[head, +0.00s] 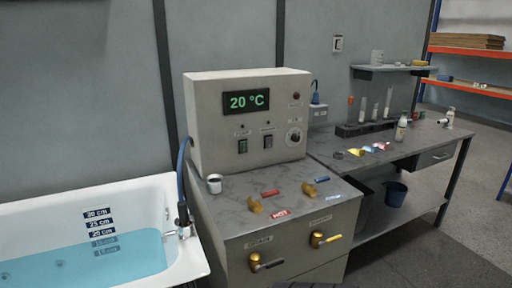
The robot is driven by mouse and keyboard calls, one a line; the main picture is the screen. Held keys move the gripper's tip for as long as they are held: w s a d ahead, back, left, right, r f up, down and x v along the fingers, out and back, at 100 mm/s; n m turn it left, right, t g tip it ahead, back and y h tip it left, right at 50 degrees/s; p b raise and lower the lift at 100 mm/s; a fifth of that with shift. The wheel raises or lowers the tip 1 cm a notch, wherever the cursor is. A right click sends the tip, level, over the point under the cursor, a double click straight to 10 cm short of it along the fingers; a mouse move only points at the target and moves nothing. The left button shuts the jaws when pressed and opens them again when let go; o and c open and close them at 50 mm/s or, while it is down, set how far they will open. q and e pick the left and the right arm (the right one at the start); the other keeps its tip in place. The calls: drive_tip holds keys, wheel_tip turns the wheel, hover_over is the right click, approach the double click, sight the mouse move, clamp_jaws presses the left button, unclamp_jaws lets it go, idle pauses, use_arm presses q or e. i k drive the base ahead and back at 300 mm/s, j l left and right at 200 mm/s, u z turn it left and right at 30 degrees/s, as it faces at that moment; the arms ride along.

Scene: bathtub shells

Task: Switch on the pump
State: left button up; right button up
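The beige control box (197,104) stands on a grey-topped cabinet (225,205). Its display (246,102) reads 20 °C in green. Neither of my grippers is in view.
A white bathtub (185,258) with blue water is at the left, with a blue hose (181,165) beside the box. A white cup (214,184) and brass-coloured valve handles (325,239) are on the cabinet. A workbench (415,140) with tubes and bottles stands right.

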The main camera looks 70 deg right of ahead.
sight(244, 145)
drive_tip(key=z, duration=2.15)
